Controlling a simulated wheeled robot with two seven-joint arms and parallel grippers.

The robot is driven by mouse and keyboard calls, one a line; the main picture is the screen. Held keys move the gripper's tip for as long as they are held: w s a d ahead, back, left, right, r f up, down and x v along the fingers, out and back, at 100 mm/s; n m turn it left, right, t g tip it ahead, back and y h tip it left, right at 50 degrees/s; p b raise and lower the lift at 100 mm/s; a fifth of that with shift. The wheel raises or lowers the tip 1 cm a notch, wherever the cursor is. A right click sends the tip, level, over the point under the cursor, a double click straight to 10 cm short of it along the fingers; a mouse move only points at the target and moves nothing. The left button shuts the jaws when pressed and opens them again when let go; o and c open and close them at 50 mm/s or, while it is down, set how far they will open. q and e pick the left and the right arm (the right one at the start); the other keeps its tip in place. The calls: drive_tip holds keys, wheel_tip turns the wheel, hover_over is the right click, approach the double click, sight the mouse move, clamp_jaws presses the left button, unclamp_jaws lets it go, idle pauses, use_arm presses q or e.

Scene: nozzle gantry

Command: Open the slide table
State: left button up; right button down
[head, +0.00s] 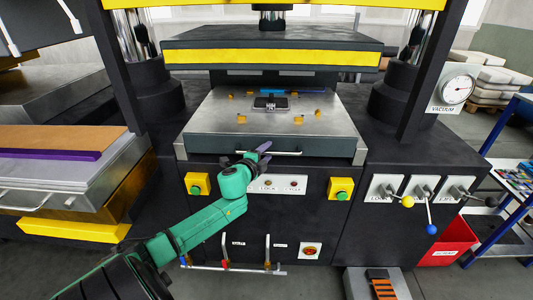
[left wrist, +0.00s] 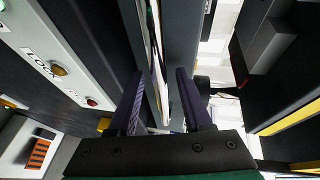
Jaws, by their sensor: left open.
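The slide table (head: 220,143) is a metal plate with a dark front panel, set in the press under the yellow-striped upper block. A thin light handle bar (head: 288,153) runs along its front. My left gripper (head: 264,150), on a green arm with purple fingers, is at the left part of this handle. In the left wrist view, the gripper (left wrist: 160,90) is open, its two fingers apart. The light handle bar (left wrist: 157,70) shows in the gap between them; I cannot tell whether they touch it. My right gripper is not in view.
Small yellow blocks (head: 299,119) and a dark fixture (head: 270,103) sit on the slide table. Green-button boxes (head: 341,189) flank the lower panel. Levers (head: 424,190) stand at the right, with a red bin (head: 447,243) below. A layered sheet stack (head: 60,155) is at left.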

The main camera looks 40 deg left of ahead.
use_arm(q)
clamp_jaws()
idle(1.4)
